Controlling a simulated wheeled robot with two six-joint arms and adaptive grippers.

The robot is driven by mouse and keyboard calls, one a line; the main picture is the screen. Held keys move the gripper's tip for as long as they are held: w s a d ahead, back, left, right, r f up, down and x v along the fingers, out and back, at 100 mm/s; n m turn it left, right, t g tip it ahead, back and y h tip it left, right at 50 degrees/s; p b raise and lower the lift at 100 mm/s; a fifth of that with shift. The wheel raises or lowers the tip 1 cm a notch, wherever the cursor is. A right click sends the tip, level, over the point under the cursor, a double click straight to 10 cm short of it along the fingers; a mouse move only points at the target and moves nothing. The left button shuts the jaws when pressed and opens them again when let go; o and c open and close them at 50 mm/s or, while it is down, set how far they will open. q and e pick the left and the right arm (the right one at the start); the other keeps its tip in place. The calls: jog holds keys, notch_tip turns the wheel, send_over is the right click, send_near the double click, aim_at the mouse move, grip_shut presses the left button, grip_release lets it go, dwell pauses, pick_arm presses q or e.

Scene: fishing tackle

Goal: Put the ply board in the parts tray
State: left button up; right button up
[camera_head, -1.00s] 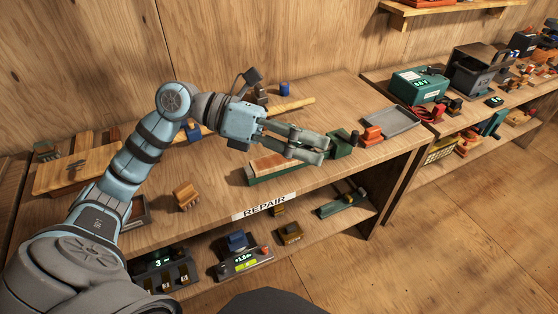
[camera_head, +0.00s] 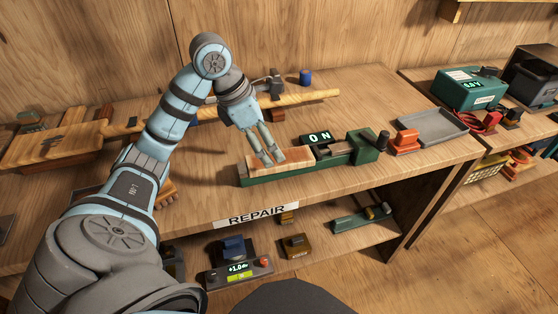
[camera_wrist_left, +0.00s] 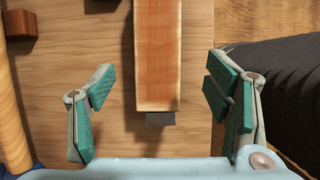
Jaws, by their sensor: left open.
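The ply board (camera_head: 299,160), a flat reddish-brown strip, lies on the left part of a long green bench device (camera_head: 300,175). My left gripper (camera_head: 274,160) points down over the board, its fingers covering part of it. In the left wrist view the board (camera_wrist_left: 158,55) runs up the picture between the two open, green-padded fingers (camera_wrist_left: 160,112), with a gap on each side. I cannot tell how high the fingertips are above it. The parts tray (camera_head: 432,126), shallow, grey and empty, sits to the right on the same bench. My right gripper is out of view.
A long wooden rod (camera_head: 290,98) lies behind. A blue cylinder (camera_head: 305,77) stands at the back.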

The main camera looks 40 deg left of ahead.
pick_arm(q)
jog(key=x, duration=0.2)
jog(key=b+x, duration=0.1)
jog(key=x, duration=0.2)
jog(key=shift+w+f, duration=0.15)
jog(key=shift+w, duration=0.3)
jog(key=shift+d+f, duration=0.1)
jog(key=shift+f, duration=0.05)
jog(key=shift+s, duration=0.15)
jog(key=c, duration=1.4)
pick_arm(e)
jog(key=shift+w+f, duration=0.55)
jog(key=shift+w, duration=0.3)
